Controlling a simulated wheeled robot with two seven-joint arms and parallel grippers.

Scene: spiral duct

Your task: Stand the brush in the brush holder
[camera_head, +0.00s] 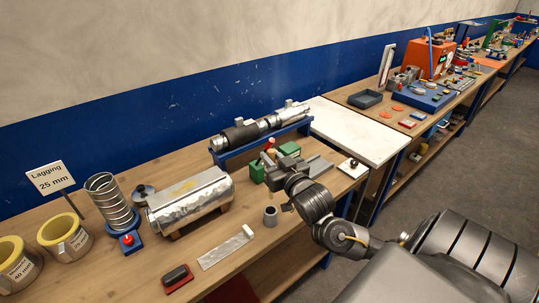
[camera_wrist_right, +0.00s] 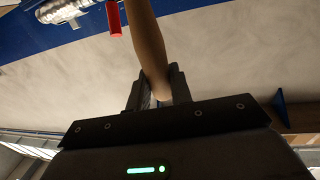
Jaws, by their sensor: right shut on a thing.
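My right gripper (camera_head: 274,164) is over the back middle of the bench, among green blocks. In the right wrist view its fingers (camera_wrist_right: 158,88) are shut on a smooth brown handle (camera_wrist_right: 148,40), which I take to be the brush; its far end leaves the picture and no bristles show. In the head view the brush is hard to make out beside the gripper. My left gripper is not in view.
A foil-wrapped duct (camera_head: 190,199) lies on a wooden cradle left of the cup. A blue rack (camera_head: 262,142) carries a pipe behind. A flat metal strip (camera_head: 226,249) and a red-and-black block (camera_head: 177,278) lie in front.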

